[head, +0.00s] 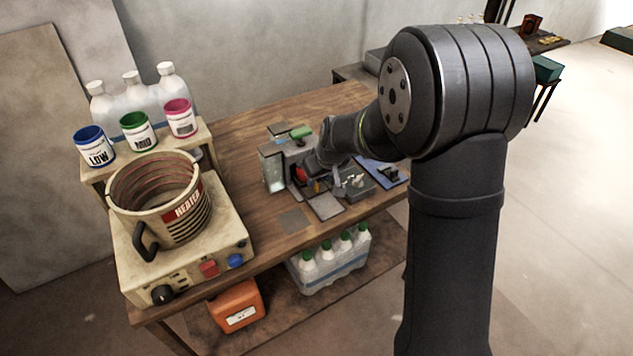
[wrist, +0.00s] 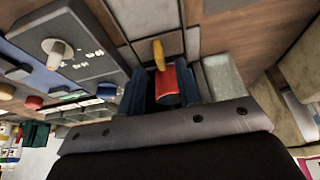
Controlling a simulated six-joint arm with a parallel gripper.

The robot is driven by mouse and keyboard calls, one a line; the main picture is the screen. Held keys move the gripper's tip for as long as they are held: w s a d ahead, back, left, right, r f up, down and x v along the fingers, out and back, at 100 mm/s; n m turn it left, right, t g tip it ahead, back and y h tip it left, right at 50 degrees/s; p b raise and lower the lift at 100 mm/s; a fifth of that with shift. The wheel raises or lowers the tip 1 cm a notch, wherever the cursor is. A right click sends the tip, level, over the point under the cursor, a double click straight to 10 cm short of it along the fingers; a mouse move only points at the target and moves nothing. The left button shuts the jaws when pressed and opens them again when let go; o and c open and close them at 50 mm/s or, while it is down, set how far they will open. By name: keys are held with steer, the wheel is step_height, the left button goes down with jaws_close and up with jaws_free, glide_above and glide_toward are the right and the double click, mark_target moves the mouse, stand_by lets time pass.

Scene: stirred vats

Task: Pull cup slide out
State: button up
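A small grey dispensing machine (head: 289,160) stands on the wooden bench, with a green piece on top. At its front are a red part (head: 300,174) and a small yellow tab (head: 317,187). In the wrist view, the red part (wrist: 172,84) lies between the two dark blue fingers of my gripper (wrist: 163,88), and the yellow tab (wrist: 158,54) sticks out just beyond it. The fingers are apart, with a dark gap beside the red part. I cannot tell which part is the cup slide. In the head view my arm hides the fingertips.
A grey tray (head: 355,183) with small fittings and a blue mat (head: 383,172) lie right of the machine. A heater pot (head: 162,200) stands on a cream unit at left. Flat grey plates (head: 325,207) lie before the machine.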

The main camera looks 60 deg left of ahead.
mark_target(316, 183)
steer(key=shift+x, duration=1.75)
steer(key=shift+c, duration=0.4)
jaws_close()
